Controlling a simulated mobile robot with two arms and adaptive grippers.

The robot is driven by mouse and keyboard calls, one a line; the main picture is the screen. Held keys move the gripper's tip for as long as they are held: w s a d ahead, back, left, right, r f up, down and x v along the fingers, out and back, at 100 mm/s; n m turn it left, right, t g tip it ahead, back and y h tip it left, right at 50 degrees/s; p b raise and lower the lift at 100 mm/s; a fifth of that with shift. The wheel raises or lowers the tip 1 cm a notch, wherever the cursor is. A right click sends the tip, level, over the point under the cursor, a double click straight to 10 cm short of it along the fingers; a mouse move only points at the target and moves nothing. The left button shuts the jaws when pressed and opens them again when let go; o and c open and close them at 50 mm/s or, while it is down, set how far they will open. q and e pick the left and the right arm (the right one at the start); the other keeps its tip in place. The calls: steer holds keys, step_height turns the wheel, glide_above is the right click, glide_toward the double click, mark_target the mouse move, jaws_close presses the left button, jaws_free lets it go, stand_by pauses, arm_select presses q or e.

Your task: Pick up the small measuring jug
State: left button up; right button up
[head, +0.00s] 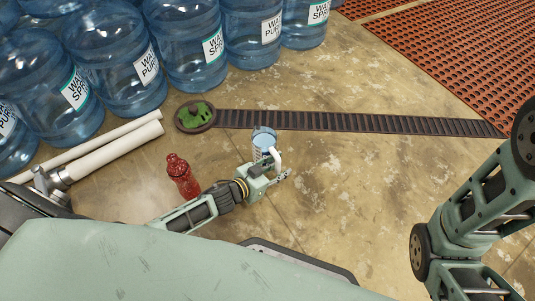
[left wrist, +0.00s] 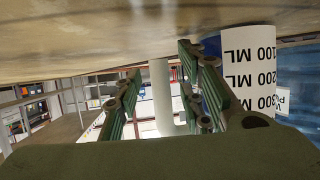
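The small measuring jug (head: 262,145) stands upright on the floor, bluish at the top, with its white handle (head: 276,158) facing my left gripper (head: 275,172). In the left wrist view the jug's white wall (left wrist: 248,75) shows at the right with ML marks. Its handle (left wrist: 161,95) stands between the two fingers of my left gripper (left wrist: 160,98). Those fingers are apart, and a gap shows on each side of the handle. My right gripper is out of view; only links of that arm show at the right.
Big blue water bottles (head: 185,45) and white pipes (head: 105,150) are at the upper left. Floor right of the jug is clear.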

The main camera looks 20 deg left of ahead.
arm_select(q)
steer(key=shift+c, duration=0.2)
jaws_close()
stand_by(0.3)
steer(key=shift+r, duration=0.1)
